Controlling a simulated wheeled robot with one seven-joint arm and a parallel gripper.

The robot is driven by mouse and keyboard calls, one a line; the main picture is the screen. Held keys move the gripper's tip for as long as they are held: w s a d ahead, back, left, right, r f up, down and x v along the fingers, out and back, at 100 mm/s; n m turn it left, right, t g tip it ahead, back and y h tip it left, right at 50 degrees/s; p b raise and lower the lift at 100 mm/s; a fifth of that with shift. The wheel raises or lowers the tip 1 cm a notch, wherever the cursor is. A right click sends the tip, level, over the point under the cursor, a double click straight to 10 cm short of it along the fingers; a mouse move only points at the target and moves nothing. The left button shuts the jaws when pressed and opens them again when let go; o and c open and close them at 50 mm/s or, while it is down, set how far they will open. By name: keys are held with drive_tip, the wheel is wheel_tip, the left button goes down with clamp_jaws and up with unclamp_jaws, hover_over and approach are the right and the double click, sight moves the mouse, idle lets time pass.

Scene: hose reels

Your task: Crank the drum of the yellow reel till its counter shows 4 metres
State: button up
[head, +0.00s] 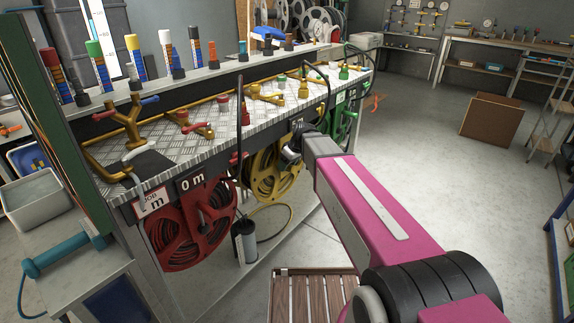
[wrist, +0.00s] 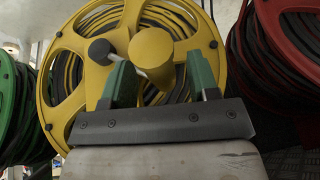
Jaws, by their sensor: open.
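The yellow reel (head: 270,175) hangs under the bench front, partly hidden by my arm in the head view. In the wrist view the yellow reel (wrist: 65,68) fills the middle, with dark hose wound on it. The yellow reel's counter is not readable.
A red reel (head: 190,225) with a counter plate reading 0 m (head: 191,183) hangs to the left in the head view. A green reel (head: 343,125) hangs to the right. A dark canister (head: 244,240) and loose hose are below.

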clamp_jaws()
drive_tip(key=shift+w+d+r+g, duration=0.25)
drive_tip(key=shift+w+r+g, duration=0.05)
drive_tip(key=shift+w, duration=0.1)
drive_tip(key=shift+w+d+r, duration=0.25)
drive_tip(key=shift+r, duration=0.1)
unclamp_jaws()
drive_tip(key=s+d+r, duration=0.1)
drive_tip(key=d, duration=0.5)
drive_tip(key=s+d+r, duration=0.1)
drive_tip(key=d, duration=0.6)
drive_tip(key=shift+s+r, duration=0.35)
drive_tip(key=shift+s, duration=0.05)
